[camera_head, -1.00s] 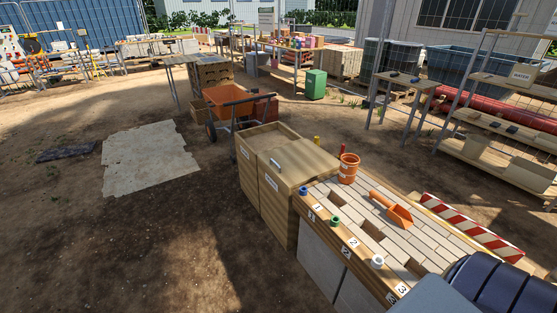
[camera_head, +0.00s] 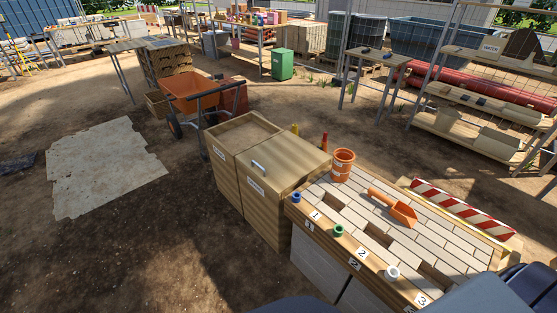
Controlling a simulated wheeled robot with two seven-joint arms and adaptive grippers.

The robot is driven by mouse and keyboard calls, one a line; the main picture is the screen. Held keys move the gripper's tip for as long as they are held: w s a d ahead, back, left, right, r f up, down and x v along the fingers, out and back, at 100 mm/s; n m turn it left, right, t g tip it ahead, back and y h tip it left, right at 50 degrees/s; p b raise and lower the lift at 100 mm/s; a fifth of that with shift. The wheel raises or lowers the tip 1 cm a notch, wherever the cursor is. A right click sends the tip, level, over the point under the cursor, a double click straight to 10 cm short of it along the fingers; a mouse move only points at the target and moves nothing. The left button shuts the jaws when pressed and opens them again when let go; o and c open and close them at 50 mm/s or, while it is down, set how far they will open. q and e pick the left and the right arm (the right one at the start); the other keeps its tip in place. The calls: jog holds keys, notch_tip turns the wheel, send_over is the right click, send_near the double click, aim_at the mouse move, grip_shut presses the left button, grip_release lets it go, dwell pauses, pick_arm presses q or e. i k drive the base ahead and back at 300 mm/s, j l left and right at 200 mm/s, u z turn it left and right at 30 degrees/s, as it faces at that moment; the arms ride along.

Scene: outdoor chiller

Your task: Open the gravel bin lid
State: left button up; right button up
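Two wooden bins stand side by side in the middle of the head view. The nearer bin (camera_head: 262,212) has a flat wooden lid (camera_head: 285,162), which is down, with a pale bar handle (camera_head: 258,166) near its left edge. The farther bin (camera_head: 227,178) has a raised rim around a recessed top and no handle that I can see. Each bin has a small white label on its front; I cannot read which says gravel. Neither gripper shows; only dark parts of my arms are at the bottom edge and bottom right corner.
A paving bench (camera_head: 440,238) with numbered slots adjoins the nearer bin on the right. It carries an orange pot (camera_head: 343,165) and an orange scoop (camera_head: 394,207). An orange wheelbarrow (camera_head: 192,92) stands behind the bins. Bare ground is open to their left.

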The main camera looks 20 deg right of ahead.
aim_at(281, 161)
jog(key=i+z, duration=0.85)
jog(key=z, duration=0.15)
